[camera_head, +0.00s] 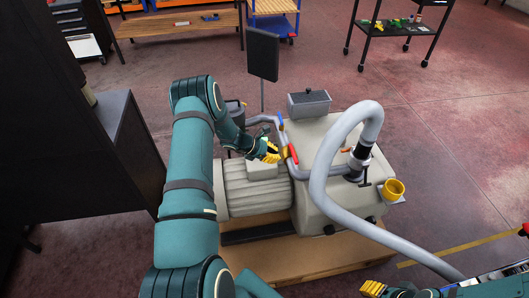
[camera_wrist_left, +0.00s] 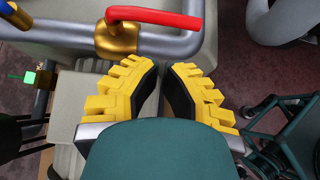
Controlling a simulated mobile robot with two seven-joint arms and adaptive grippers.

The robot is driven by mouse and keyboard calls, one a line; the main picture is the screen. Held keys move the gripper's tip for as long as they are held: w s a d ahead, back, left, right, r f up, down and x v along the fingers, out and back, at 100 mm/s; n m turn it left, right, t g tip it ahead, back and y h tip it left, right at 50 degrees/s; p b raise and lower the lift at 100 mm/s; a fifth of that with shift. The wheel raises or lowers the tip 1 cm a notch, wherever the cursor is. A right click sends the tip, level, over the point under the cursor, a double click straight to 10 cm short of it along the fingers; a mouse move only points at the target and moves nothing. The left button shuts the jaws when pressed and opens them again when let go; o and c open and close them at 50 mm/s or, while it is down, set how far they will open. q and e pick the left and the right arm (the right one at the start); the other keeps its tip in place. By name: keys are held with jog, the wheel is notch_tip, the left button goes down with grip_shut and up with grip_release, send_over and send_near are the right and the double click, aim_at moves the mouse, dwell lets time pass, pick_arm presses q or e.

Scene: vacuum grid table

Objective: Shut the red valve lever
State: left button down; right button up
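The red valve lever (camera_head: 293,153) sits on a grey pipe on top of the pump machine. In the left wrist view the red lever (camera_wrist_left: 160,16) points right from a brass valve body (camera_wrist_left: 116,38), along the pipe. My left gripper (camera_head: 270,152) is just left of the lever in the head view. In the left wrist view its yellow fingertips (camera_wrist_left: 164,66) are a little apart with nothing between them, below the valve and not touching the lever. My right gripper (camera_head: 373,288) is at the bottom edge, partly cut off.
A blue lever (camera_head: 281,121) stands on the pipe behind the red one. A thick grey hose (camera_head: 327,150) arches over the right of the machine. A yellow cup (camera_head: 393,189) stands at its right edge. A black panel (camera_head: 263,54) rises behind.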

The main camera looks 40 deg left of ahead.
aim_at(293, 154)
pick_arm(q)
jog(key=w+d, duration=0.1)
jog(key=w+d+f, duration=0.1)
jog(key=w+d, duration=0.1)
jog(key=shift+w+d+f, duration=0.1)
jog(key=shift+w+f, duration=0.15)
jog(key=shift+w, duration=0.15)
